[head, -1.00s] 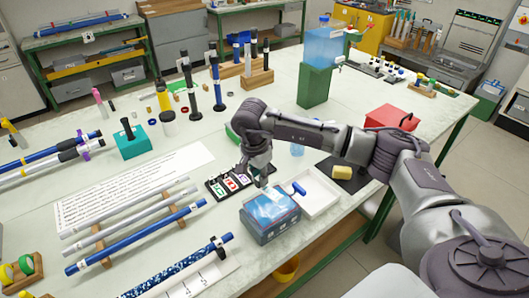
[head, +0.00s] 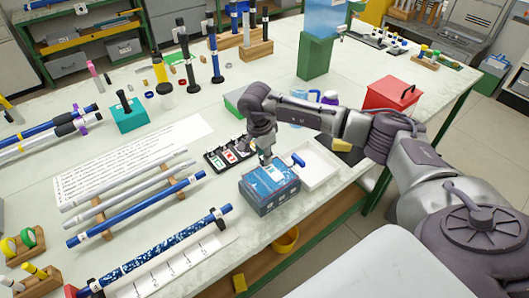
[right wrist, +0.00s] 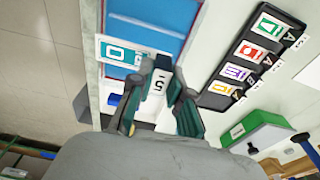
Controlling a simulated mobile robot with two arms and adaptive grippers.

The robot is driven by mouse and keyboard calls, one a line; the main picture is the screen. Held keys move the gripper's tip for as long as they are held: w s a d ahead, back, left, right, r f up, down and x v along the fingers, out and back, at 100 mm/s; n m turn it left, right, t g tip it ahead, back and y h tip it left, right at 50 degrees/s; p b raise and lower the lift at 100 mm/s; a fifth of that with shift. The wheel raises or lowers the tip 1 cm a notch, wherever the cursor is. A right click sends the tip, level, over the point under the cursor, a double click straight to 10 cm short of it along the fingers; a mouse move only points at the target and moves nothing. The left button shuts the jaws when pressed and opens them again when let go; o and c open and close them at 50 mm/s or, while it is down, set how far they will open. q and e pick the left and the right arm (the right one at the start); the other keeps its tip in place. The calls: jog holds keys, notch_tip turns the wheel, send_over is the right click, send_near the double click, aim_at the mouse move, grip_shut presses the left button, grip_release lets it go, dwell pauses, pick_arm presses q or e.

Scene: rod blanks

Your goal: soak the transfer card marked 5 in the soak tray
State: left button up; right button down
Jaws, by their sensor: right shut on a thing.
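The transfer card (right wrist: 125,52), pale with a teal picture and a tab marked 5, shows in the right wrist view. My right gripper (right wrist: 162,76) is shut on it by the tab. The soak tray (head: 268,200) is a blue box near the table's front edge; its blue inside (right wrist: 160,15) shows behind the card. In the head view my right gripper (head: 266,160) points down over the tray's far side. The card lies over the blue area; I cannot tell whether it touches the liquid. My left gripper is not in view.
A black rack (right wrist: 250,60) with several other cards stands close beside the soak tray. A white tray (head: 318,170) with a blue-handled roller (head: 298,160) adjoins it on the right. Rods on supports (head: 135,208) lie to the left. A red box (head: 390,95) stands at the right.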

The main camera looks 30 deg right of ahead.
jog(key=shift+f+b, duration=1.95)
jog(key=shift+f, duration=0.6)
dwell(5.5)
